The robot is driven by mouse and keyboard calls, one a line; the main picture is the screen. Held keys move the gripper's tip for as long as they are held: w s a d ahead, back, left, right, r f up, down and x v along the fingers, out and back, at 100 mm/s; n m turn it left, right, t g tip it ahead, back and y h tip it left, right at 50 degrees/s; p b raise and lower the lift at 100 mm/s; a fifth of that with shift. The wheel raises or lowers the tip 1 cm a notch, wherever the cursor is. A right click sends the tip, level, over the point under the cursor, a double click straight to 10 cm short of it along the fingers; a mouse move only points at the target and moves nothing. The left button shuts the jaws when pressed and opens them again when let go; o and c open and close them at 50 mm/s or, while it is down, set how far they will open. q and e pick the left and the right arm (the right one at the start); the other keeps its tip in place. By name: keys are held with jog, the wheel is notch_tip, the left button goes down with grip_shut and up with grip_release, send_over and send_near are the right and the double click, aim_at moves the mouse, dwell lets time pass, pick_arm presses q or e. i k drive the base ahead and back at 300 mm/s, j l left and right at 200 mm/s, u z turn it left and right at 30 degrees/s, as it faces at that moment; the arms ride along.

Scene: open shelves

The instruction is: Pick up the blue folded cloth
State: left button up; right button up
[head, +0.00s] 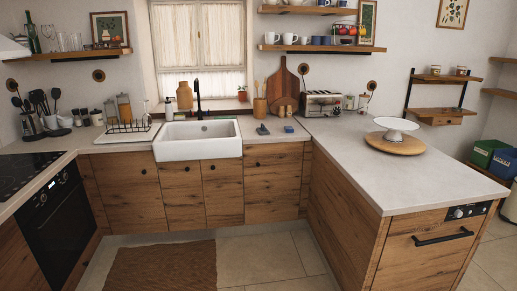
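A small blue item (289,129), which looks like the blue folded cloth, lies on the countertop to the right of the sink. It is too small in the head view to make out its folds. A small dark grey-blue item (262,130) lies just left of it. Neither of my grippers is in view, and nothing is seen touching the blue item.
A white sink (198,148) with a black faucet is left of the blue item. A toaster (322,103), cutting boards (284,88) and a utensil pot (260,107) stand behind it. A peninsula counter (430,182) juts forward at right. Open floor (265,262) lies in front.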

aim_at(288, 128)
jog(key=i, duration=3.4)
